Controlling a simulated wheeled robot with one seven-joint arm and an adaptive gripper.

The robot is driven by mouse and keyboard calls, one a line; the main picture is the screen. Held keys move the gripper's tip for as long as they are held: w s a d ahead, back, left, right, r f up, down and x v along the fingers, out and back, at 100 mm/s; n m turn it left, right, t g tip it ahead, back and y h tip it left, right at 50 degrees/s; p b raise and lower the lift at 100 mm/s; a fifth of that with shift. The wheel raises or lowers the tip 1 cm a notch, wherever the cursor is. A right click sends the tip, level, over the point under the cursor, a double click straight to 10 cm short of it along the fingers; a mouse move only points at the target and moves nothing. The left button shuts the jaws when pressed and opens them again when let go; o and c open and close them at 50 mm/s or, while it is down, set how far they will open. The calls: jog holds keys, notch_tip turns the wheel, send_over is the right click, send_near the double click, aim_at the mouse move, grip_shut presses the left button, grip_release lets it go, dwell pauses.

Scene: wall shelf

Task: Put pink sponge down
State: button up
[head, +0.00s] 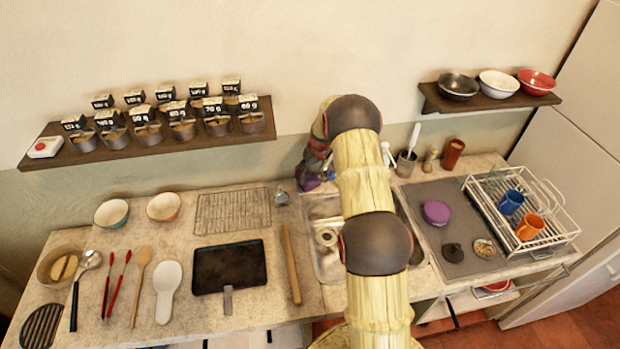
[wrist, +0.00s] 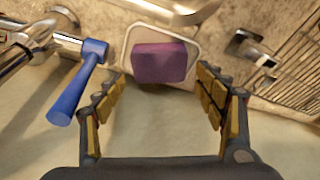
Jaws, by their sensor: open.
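The pink sponge (wrist: 160,63) looks purple-pink in the wrist view and lies in a small white dish (wrist: 131,37) on the counter by the sink. A bit of purple beside the sink in the head view (head: 309,183) appears to be the same sponge, mostly hidden by my arm. My gripper (wrist: 160,77) is open, its fingers spread to either side of the sponge's near edge. No finger clearly touches it. In the head view my gripper is largely hidden by my arm near the wall.
A blue-handled item (wrist: 78,85) and the metal faucet (wrist: 30,45) stand left of the dish in the wrist view. A small glass-like item (wrist: 250,48) and a wire rack (wrist: 297,60) are to the right. Shelves with tins (head: 150,135) and bowls (head: 498,83) hang above.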

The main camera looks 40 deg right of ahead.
aim_at(312, 183)
jog(key=shift+v, duration=1.65)
